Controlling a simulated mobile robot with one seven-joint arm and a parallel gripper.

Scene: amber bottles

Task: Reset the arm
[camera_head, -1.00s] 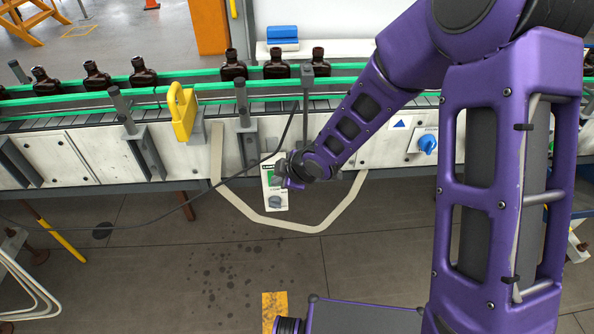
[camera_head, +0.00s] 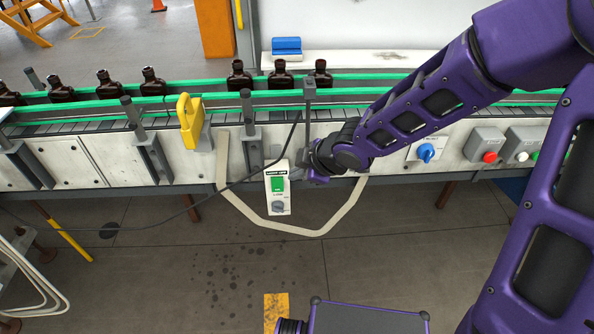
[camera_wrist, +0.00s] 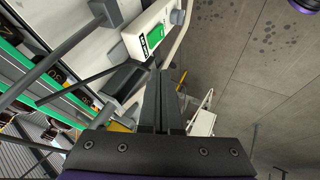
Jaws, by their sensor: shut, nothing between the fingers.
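My purple arm reaches in from the right in the head view. My gripper (camera_head: 317,172) is at its end, in front of the conveyor's white side panels, just right of a small white control box (camera_head: 279,204). In the wrist view the two dark fingers (camera_wrist: 161,100) are together with nothing between them. The control box, with its green button, also shows in the wrist view (camera_wrist: 138,36), beyond the fingertips and apart from them. In the head view the fingers are mostly hidden by my wrist.
Amber bottles (camera_head: 281,76) stand on the conveyor between green rails (camera_head: 80,105). A yellow padlock-shaped piece (camera_head: 189,122), grey posts (camera_head: 247,112) and a dark cable (camera_head: 155,222) are near the front. A blue knob (camera_head: 426,152) and button boxes (camera_head: 487,146) sit right. The floor in front is open.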

